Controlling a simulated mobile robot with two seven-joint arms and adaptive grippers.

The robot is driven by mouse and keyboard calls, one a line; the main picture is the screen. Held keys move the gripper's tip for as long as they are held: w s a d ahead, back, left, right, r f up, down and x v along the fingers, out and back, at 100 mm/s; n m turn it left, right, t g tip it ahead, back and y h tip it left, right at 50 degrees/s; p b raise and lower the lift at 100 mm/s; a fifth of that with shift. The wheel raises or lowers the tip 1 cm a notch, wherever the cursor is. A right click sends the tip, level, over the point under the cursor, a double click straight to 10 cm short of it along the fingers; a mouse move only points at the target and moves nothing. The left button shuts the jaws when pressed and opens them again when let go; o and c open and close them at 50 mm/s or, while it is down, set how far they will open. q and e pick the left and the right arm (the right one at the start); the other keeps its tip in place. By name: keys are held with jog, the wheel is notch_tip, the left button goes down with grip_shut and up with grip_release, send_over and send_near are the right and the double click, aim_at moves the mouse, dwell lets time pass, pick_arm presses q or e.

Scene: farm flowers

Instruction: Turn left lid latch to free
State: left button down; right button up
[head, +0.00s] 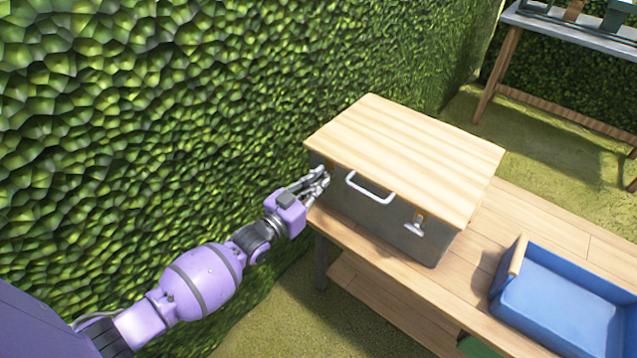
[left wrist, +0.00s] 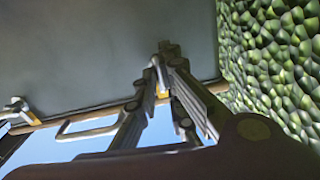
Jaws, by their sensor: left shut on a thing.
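A grey box (head: 385,222) with a pale wooden lid (head: 405,155) stands on a wooden bench. A white handle (head: 369,188) is on the lid's front edge; it also shows in the left wrist view (left wrist: 85,134). The right latch (head: 416,224) shows to the right of the handle, and in the left wrist view (left wrist: 16,106). My left gripper (head: 325,177) is at the left end of the box front, its fingers shut on the left latch, which they mostly hide. A bit of yellow from the latch (left wrist: 158,88) shows between the fingers in the left wrist view. My right gripper is not in view.
A blue tray (head: 565,300) with a wooden grip sits on the bench (head: 470,265) to the right of the box. A green hedge (head: 180,110) rises close behind and left of my arm. Another table (head: 575,38) stands at the back right.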

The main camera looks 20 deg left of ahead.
pick_arm(q)
jog(key=shift+s+d+f+n, duration=0.15)
jog(key=shift+d+f+n, duration=0.15)
jog(key=shift+n, duration=0.1)
jog(key=c, duration=1.9)
grip_release()
jog(key=shift+r, duration=0.1)
jog(key=shift+o, duration=0.8)
jog(key=shift+a+r, duration=0.1)
jog(key=shift+r, duration=0.05)
jog(key=v, duration=1.1)
jog(key=shift+s, duration=0.4)
jog(key=shift+a, duration=0.1)
